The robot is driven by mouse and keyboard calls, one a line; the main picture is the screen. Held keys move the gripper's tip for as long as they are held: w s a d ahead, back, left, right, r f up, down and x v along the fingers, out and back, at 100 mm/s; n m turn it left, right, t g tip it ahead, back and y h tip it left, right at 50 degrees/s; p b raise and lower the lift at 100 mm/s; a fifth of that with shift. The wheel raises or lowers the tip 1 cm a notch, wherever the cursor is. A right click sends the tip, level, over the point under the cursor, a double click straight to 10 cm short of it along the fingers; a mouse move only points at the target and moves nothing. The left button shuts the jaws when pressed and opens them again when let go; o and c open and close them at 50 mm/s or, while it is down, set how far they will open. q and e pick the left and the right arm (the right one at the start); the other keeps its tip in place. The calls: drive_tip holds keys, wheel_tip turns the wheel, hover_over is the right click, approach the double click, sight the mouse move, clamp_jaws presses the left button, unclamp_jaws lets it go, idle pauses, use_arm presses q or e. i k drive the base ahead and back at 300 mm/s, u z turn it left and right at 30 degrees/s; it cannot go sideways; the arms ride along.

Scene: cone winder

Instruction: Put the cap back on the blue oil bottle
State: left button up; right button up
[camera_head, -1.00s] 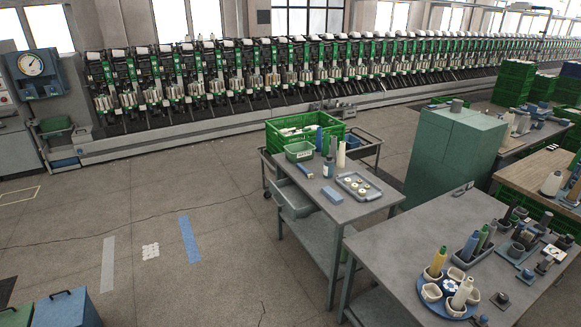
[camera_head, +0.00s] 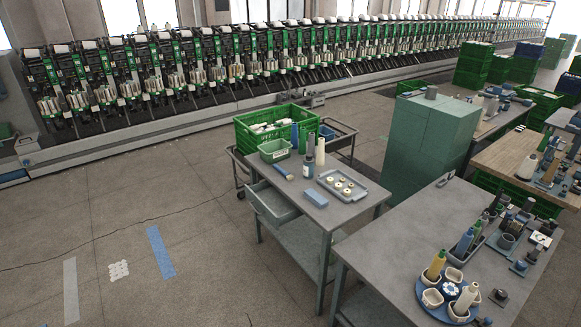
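A small dark blue bottle (camera_head: 309,167) with a pale label stands upright on the small grey table (camera_head: 328,218). It looks like the oil bottle. It is too small to tell whether its top is bare. I cannot make out a loose cap on the table. Neither of my grippers is in view.
A grey tray (camera_head: 342,186) of small round parts, a blue block (camera_head: 315,198) and a green bin (camera_head: 274,151) are near the bottle. A drawer (camera_head: 272,203) stands open on the table's left. A larger grey bench (camera_head: 395,240) is at right; open floor lies left.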

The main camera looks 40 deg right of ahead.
sight(307, 172)
drive_tip(key=z, duration=0.2)
drive_tip(key=i, duration=0.6)
drive_tip(key=z, duration=0.95)
drive_tip(key=i, duration=0.35)
drive_tip(key=z, duration=0.35)
